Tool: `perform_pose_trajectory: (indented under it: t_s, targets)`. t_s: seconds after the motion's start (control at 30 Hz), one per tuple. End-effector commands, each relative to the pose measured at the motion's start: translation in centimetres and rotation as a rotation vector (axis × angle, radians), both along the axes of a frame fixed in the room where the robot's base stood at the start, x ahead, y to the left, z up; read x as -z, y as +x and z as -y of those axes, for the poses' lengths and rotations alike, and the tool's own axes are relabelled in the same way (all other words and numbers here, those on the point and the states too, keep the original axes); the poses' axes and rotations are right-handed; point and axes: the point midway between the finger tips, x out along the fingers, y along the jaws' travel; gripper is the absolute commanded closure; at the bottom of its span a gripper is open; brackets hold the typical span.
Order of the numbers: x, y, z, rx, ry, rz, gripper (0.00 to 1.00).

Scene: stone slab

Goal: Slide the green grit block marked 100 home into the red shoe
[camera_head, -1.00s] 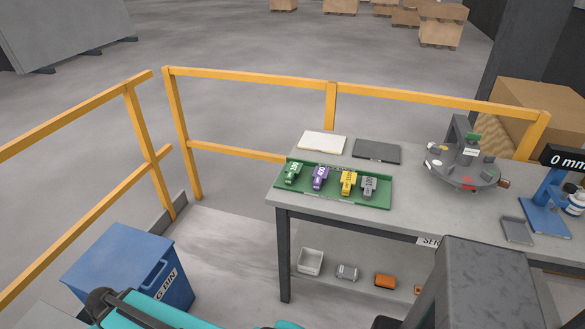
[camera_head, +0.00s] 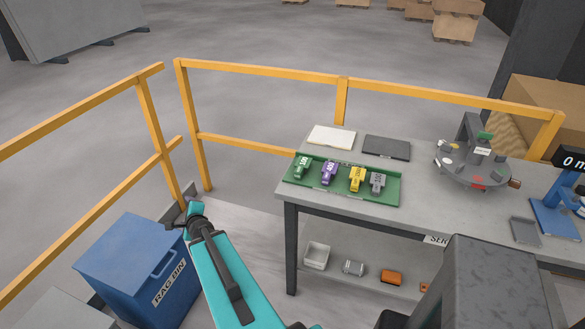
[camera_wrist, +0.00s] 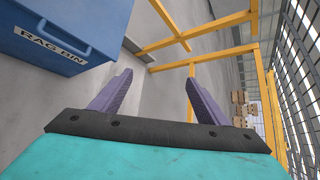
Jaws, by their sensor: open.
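The green grit block marked 100 (camera_head: 301,165) stands at the left end of a green tray (camera_head: 392,197) on the grey bench. Beside it in the row are a purple block (camera_head: 329,173), a yellow block (camera_head: 357,178) and a grey block (camera_head: 378,182). A round grey fixture (camera_head: 455,176) at the right of the bench bears a small red part (camera_head: 478,187); I cannot tell whether this is the red shoe. My gripper (camera_wrist: 153,84) is open and empty in the wrist view, facing the floor and railing, away from the bench. No block shows between its purple fingers.
Yellow railings (camera_head: 260,85) run behind and left of the bench. A blue rag bin (camera_head: 130,262) stands at the lower left. A white pad (camera_head: 332,135) and a dark pad (camera_head: 387,146) lie behind the tray. A blue stand (camera_head: 553,207) is at the right.

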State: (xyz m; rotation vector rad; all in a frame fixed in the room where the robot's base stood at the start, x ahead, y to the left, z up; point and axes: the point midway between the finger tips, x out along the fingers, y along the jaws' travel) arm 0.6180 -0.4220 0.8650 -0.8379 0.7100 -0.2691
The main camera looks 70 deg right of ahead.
Motion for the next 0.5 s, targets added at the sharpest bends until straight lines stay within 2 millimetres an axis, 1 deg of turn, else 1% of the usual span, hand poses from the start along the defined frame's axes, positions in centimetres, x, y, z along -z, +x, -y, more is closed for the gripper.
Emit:
perform_pose_trajectory:
  t_s: [0.03, 0.1, 0.17, 0.2, 0.27, 0.3, 0.37, 0.4, 0.47, 0.5]
  targets:
    - [-0.5, -1.6, 2.5, 0.093, 0.031, 0.059, 0.31]
    - [-1.3, -3.8, 5.7, 0.222, 0.074, 0.152, 0.31]
    - [-1.9, -5.9, 8.3, 0.331, 0.109, 0.236, 0.31]
    - [-2.4, -7.4, 10.0, 0.403, 0.129, 0.292, 0.31]
    - [-3.0, -9.9, 12.4, 0.51, 0.159, 0.38, 0.31]
    - [-3.3, -11.7, 13.9, 0.58, 0.176, 0.441, 0.31]
    - [-3.8, -14.6, 16.1, 0.683, 0.198, 0.532, 0.31]
    - [-4.1, -16.6, 17.4, 0.751, 0.21, 0.596, 0.31]
    - [-4.5, -19.6, 19.2, 0.847, 0.226, 0.689, 0.31]
    - [-4.7, -21.6, 20.2, 0.905, 0.232, 0.748, 0.31]
